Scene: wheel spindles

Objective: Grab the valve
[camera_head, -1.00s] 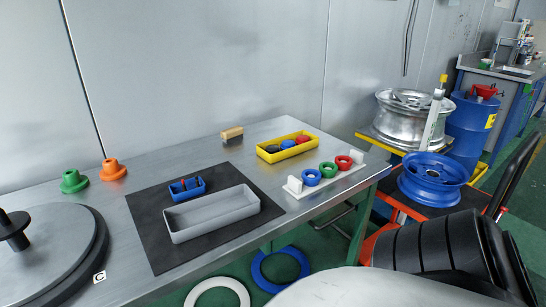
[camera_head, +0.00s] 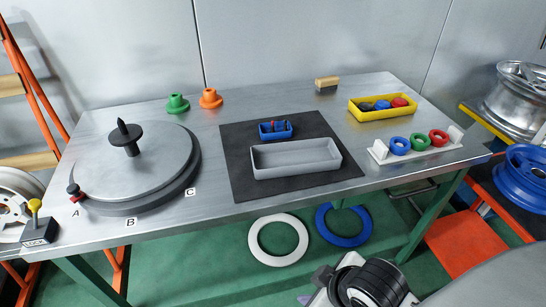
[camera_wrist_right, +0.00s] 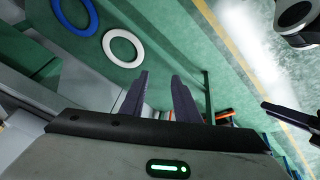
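A small blue bin (camera_head: 275,130) stands on the dark mat behind the grey tray. In the head view my right arm shows at the bottom, in front of the table and well away from the bin.
The empty grey tray (camera_head: 295,158) stands on the mat (camera_head: 240,180). A turntable with a spindle (camera_head: 125,139) is at the left, a yellow bin (camera_head: 382,108) and a white ring rack (camera_head: 376,152) at the right. A white ring (camera_head: 254,240) and a blue ring (camera_head: 344,241) are below the table.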

